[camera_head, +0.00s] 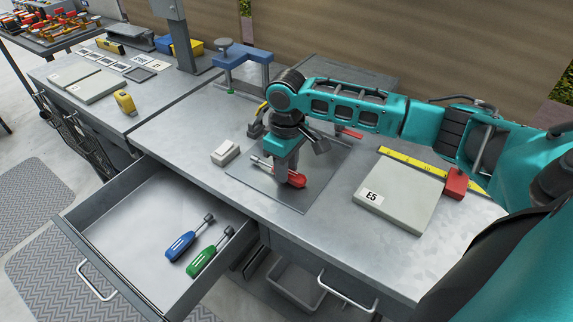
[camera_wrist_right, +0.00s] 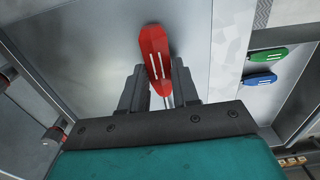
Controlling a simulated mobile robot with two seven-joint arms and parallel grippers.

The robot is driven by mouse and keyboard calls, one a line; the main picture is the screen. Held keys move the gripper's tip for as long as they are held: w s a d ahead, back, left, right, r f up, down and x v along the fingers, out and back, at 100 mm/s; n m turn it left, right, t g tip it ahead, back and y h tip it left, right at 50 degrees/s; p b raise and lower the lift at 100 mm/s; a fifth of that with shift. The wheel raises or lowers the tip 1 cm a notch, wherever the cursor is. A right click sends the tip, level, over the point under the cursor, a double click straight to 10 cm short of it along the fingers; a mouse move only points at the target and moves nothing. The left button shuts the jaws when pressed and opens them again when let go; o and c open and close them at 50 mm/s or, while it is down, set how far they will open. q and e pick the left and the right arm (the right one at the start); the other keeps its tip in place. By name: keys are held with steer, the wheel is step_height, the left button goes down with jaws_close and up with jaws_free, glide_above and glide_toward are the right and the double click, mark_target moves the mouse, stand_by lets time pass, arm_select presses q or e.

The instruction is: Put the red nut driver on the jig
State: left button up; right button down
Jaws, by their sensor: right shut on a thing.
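The red nut driver (camera_head: 293,180) is at my right gripper (camera_head: 287,165), low over a flat dark plate (camera_head: 315,192) on the bench. Its shaft points left in the head view. In the wrist view, the red handle (camera_wrist_right: 153,50) lies between the two fingers of the right gripper (camera_wrist_right: 159,85), which is shut on it. I cannot tell whether the driver touches the plate. I cannot tell for sure which thing is the jig; the blue-topped frame (camera_head: 243,54) stands at the bench's back. My left gripper is not in view.
An open drawer (camera_head: 125,205) holds a blue driver (camera_head: 180,246) and a green driver (camera_head: 202,259). A small white box (camera_head: 225,153) sits left of the plate. A grey E5 panel (camera_head: 405,200), yellow ruler (camera_head: 410,164) and red block (camera_head: 456,182) lie to the right.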

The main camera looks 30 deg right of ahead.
steer(key=c, duration=0.8)
jaws_free()
steer(key=shift+f, duration=0.1)
step_height(320, 180, up, 12)
steer(key=shift+r, duration=0.15)
steer(key=shift+s, duration=0.15)
